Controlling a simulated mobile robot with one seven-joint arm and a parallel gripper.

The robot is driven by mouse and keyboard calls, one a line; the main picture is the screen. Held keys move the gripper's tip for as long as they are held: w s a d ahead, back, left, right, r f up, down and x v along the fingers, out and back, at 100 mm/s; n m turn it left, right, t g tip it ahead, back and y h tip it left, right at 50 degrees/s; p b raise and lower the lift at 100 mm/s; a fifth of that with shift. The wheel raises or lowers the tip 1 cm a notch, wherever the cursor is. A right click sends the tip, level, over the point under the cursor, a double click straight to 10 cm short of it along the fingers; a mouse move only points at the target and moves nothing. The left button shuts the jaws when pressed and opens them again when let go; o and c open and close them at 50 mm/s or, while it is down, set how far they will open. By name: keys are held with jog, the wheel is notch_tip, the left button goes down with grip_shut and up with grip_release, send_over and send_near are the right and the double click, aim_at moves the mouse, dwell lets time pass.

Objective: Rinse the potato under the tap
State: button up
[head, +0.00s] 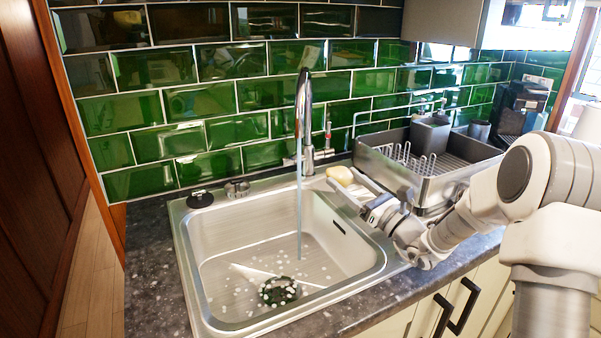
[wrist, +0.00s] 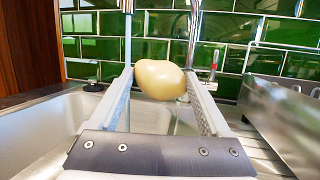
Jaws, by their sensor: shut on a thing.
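The potato (wrist: 160,80) is pale yellow and sits between the two fingers of my gripper (wrist: 162,84) in the wrist view. My gripper is shut on it. In the head view the potato (head: 341,175) shows at the tip of my gripper (head: 350,187), over the right rim of the sink. The chrome tap (head: 304,105) stands behind the sink, and a thin stream of water (head: 299,215) falls from it into the steel sink (head: 207,268). The potato is to the right of the stream and apart from it in the head view.
A dish rack (head: 447,168) with a grey cup (head: 430,134) stands right of the sink, close to my arm. A green tiled wall (head: 215,101) is behind. A wooden panel (head: 30,170) is at the left. The space above the basin is clear except for the tap and water.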

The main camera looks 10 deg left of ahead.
jog(key=shift+r, duration=0.1)
jog(key=d+r+p, duration=0.1)
jog(key=d+r, duration=0.1)
jog(key=d, duration=0.1)
jog(key=d+r+p, duration=0.1)
jog(key=d, duration=0.1)
jog(key=shift+s+p, duration=0.25)
jog(key=shift+p, duration=0.05)
dwell(0.7)
